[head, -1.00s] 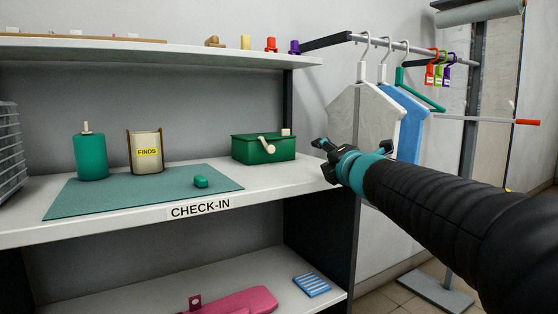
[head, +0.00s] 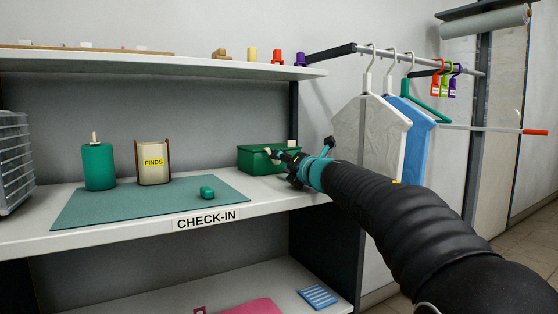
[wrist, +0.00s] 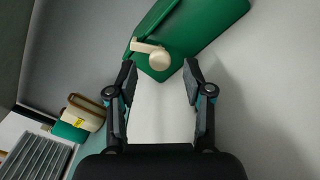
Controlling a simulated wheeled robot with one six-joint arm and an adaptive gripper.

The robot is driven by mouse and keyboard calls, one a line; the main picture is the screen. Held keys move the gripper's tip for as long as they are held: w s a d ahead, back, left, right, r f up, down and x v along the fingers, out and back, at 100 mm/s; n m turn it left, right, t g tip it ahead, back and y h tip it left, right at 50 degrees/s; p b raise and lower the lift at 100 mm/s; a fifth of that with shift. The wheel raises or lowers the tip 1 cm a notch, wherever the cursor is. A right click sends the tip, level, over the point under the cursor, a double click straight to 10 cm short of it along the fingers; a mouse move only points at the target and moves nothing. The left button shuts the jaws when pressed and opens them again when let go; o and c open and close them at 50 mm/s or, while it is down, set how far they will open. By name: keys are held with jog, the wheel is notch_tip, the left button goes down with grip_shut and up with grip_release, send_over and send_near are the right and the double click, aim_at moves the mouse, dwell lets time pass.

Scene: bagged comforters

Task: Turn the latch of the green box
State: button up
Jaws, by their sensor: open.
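The green box (head: 258,158) stands on the check-in shelf, to the right of the teal mat. Its cream latch, an arm with a round knob (wrist: 158,58), shows on the front of the box in the wrist view. My gripper (head: 285,165) is in front of the box's right part and hides some of it in the head view. In the wrist view my gripper (wrist: 160,75) is open, and the latch knob shows between and just beyond its fingertips. Nothing is held. I cannot tell whether a finger touches the latch.
The teal mat (head: 120,208) holds a teal canister (head: 98,167), a FINDS cup (head: 153,162) and a small green piece (head: 207,192). Hangers with a white garment (head: 370,135) hang at the right. An upper shelf (head: 150,66) runs above the box.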

jog(key=shift+x, duration=1.45)
grip_shut()
jog(key=shift+p, duration=0.45)
jog(key=m+p, duration=0.2)
jog(key=m, duration=0.1)
jog(key=shift+r+p, duration=0.15)
jog(key=shift+p, duration=0.25)
jog(key=shift+m+p, duration=0.85)
jog(key=shift+m, duration=0.55)
jog(key=shift+f, duration=0.2)
